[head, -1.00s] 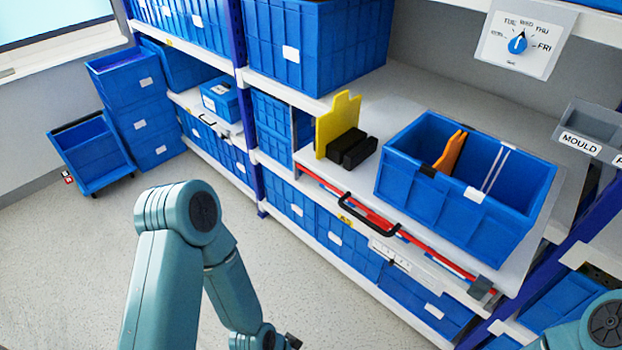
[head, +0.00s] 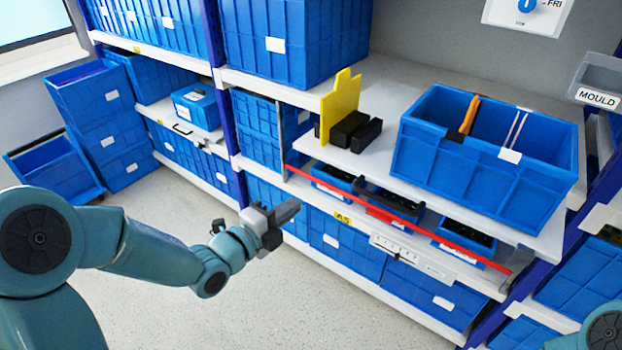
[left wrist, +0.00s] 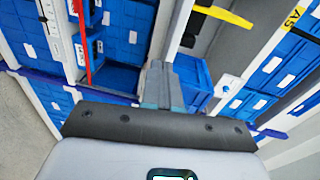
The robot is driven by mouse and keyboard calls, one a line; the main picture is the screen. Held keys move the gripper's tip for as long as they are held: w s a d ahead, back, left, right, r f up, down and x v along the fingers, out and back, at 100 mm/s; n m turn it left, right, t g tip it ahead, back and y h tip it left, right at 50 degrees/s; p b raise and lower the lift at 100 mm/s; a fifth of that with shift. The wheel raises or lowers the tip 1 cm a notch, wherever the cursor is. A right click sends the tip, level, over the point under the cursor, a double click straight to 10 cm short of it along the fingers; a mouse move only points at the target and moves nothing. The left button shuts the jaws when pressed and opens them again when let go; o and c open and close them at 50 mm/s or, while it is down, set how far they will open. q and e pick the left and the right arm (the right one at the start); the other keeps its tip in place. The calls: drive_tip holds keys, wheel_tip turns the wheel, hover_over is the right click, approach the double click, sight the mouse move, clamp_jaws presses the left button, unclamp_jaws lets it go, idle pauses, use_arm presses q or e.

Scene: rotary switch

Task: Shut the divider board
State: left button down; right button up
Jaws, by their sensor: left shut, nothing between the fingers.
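My left gripper (head: 284,214) is shut and empty, held in the aisle in front of the shelving and apart from it. In the left wrist view its fingers (left wrist: 161,84) are together. I cannot tell for sure which piece is the divider board. A yellow board (head: 341,106) stands upright on the shelf beside black blocks (head: 350,131). An orange piece (head: 470,115) and a thin pale strip (head: 517,128) stand in the large open blue bin (head: 470,160). Below that shelf, a red bar (head: 450,242) runs along the front, near a black handle (head: 396,198).
Small blue boxes (head: 463,238) with dark contents sit behind the red bar. Stacked blue crates (head: 108,110) stand at the left. A dial card (head: 520,16) hangs at the top right and a MOULD tray (head: 603,80) at the right. The pale floor (head: 200,315) is clear.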

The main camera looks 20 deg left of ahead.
use_arm(q)
drive_tip(key=a+r+t+b, duration=0.1)
drive_tip(key=a+r+b, duration=0.1)
drive_tip(key=a, duration=0.2)
drive_tip(key=p, duration=0.4)
approach(321, 158)
drive_tip(key=shift+y, duration=0.4)
drive_tip(key=x, duration=0.5)
drive_tip(key=shift+w+d, duration=0.25)
drive_tip(key=shift+w, duration=0.05)
drive_tip(key=shift+w+d, duration=0.3)
drive_tip(key=shift+w, duration=0.25)
use_arm(e)
drive_tip(key=shift+w+a+r, duration=0.1)
drive_tip(key=shift+a+r, duration=0.3)
drive_tip(key=shift+r, duration=0.15)
use_arm(q)
drive_tip(key=shift+a, duration=0.1)
